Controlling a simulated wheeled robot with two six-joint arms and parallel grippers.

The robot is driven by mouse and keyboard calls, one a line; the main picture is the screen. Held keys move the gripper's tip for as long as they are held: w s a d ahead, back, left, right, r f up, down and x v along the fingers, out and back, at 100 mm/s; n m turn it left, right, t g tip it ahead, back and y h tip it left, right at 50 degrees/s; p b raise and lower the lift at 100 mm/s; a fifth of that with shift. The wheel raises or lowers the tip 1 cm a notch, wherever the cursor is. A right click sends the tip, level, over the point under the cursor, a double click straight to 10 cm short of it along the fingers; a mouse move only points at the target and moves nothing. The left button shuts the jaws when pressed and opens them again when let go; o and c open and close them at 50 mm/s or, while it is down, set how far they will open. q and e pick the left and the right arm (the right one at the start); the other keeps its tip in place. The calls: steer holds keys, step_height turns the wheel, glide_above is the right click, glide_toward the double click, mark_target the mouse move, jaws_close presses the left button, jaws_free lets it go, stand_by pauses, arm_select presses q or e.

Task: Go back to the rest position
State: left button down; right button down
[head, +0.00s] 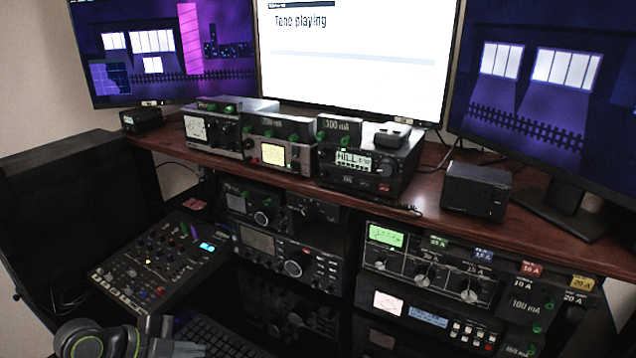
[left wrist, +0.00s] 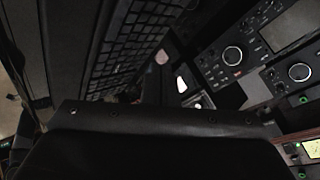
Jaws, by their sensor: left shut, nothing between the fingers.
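My left gripper (head: 158,330) shows at the bottom left of the head view, low in front of the desk and beside the keyboard (head: 215,340). It is shut with nothing in it, and touches no knob. The tuner unit (head: 425,268) sits in the lower rack at right, with a lit green meter and large round knobs. In the left wrist view a dark body fills the lower part, with the keyboard (left wrist: 135,45) and radio knobs (left wrist: 232,56) beyond it. My right gripper is not in view.
A mixer (head: 160,262) lies left of the rack. Several radios, a small black speaker box (head: 475,190) and three monitors stand on the wooden shelf (head: 440,215). The middle monitor (head: 350,75) reads "Tone playing".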

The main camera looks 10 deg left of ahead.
arm_select(q)
steer(key=d+r+t+h, duration=0.5)
steer(key=d+r+t, duration=0.1)
steer(key=r, duration=0.3)
steer(key=a+r+n+t+y, duration=0.3)
steer(key=a+r+n+t, duration=0.15)
steer(key=n+t, duration=0.25)
steer(key=s+a+f+n+g+y, duration=0.5)
steer(key=s+a+f+n+y, duration=0.2)
steer(key=a+f+n+y, duration=0.55)
steer(key=s+d+f+g+h, duration=0.1)
steer(key=s+d+f+g, duration=0.45)
steer(key=s, duration=0.25)
steer(key=s+d+f+g+h, duration=0.1)
steer(key=s+d+f+g, duration=0.3)
steer(key=s+f+g, duration=0.3)
steer(key=s+x, duration=0.2)
steer(key=x, duration=0.9)
steer(key=s+d+f+x, duration=0.1)
steer(key=s+x, duration=0.1)
steer(key=x, duration=1)
steer(key=s+d+f+p, duration=0.1)
steer(key=s+f, duration=1.3)
steer(key=s, duration=0.2)
steer(key=shift+f+g+p, duration=0.3)
steer(key=shift+g, duration=0.15)
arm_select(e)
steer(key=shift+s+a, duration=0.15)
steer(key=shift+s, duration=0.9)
